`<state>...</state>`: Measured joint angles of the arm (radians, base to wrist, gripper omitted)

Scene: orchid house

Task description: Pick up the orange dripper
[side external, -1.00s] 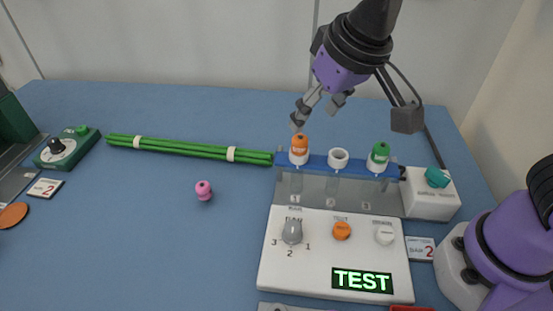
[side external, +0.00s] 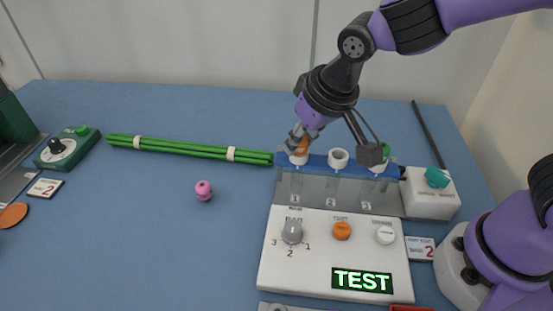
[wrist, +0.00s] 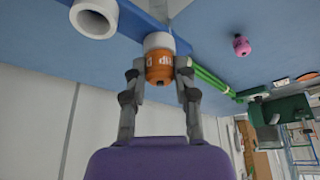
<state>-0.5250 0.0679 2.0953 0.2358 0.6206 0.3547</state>
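The orange dripper (side external: 303,146), a small orange bottle with a label, stands upright in the left white cup (side external: 298,159) of the blue rack (side external: 318,160). My gripper (side external: 301,142) is down at it, its fingers hiding part of it in the side view. In the wrist view the orange dripper (wrist: 160,68) sits between the two fingers of my gripper (wrist: 160,72), one close on each side. Whether both fingers press on it cannot be told. The dripper is still at its cup.
A white panel (side external: 335,265) with knobs lies in front.

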